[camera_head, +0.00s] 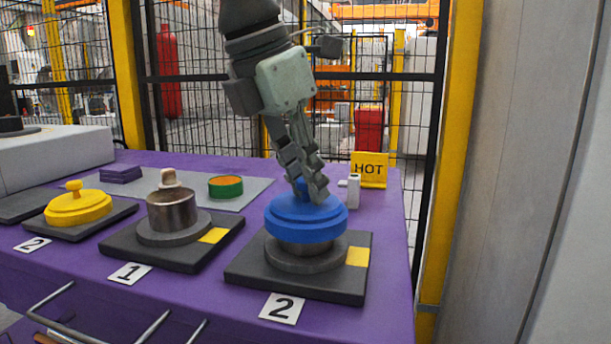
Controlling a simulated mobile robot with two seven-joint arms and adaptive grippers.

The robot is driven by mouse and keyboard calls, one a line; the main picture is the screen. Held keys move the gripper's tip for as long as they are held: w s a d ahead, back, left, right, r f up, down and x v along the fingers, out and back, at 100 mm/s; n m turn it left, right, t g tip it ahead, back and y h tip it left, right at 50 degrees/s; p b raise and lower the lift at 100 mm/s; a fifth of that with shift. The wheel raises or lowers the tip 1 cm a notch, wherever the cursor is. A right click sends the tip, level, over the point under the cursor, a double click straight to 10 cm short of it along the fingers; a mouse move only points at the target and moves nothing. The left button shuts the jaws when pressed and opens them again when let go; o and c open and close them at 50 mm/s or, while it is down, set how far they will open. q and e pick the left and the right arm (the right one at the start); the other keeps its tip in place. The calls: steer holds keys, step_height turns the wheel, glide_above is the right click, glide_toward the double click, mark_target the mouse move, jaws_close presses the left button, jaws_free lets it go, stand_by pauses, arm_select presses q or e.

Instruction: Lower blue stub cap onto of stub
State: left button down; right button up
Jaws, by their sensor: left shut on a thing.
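The blue stub cap (306,219) sits at the top of the metal stub (304,248) on the right black base, behind the label 2. Only a band of the stub shows under the cap; whether the cap rests on it or hovers just above I cannot tell. The cap looks about level. My left gripper (305,190) comes down from above and is shut on the cap's knob, which its fingers mostly hide. My right gripper is not in view.
A yellow cap (77,206) lies at the left. A green ring (225,186), a small white block (353,191) and a yellow HOT sign (369,169) are behind. The purple table (390,290) ends at right near a yellow post.

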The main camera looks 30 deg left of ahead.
arm_select(q)
steer(key=shift+f, duration=0.2)
steer(key=c, duration=1.3)
jaws_free()
steer(key=shift+r, duration=0.1)
steer(key=v, duration=1.2)
